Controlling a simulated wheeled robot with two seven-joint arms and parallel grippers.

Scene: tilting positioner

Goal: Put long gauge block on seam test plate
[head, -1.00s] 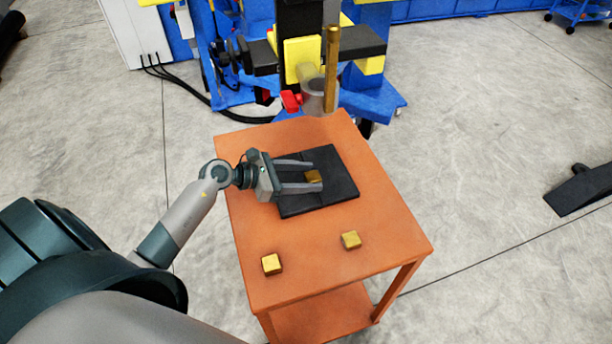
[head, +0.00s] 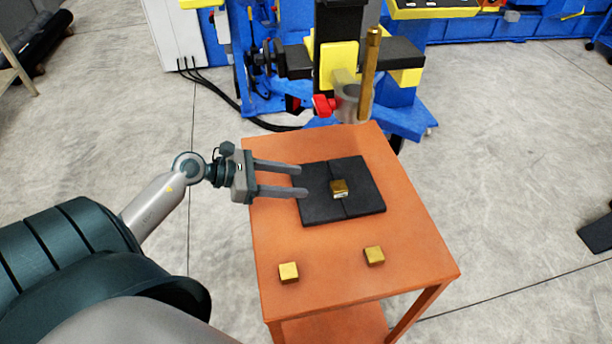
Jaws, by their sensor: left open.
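The seam test plate (head: 362,201) is a flat black plate with a seam, lying on the orange table. A small brass block (head: 339,187) rests near the middle of the plate, at the seam; I take it for the long gauge block, though its length is hard to judge. My left gripper (head: 303,181) is open and empty, its fingertips over the plate's left edge, to the left of the block and apart from it. My right gripper does not show.
Two similar brass blocks, one at the front left (head: 289,273) and one at the front right (head: 374,256), lie on the orange table (head: 335,279). A blue and yellow machine with a brass rod (head: 369,75) stands behind the table. The table's front middle is clear.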

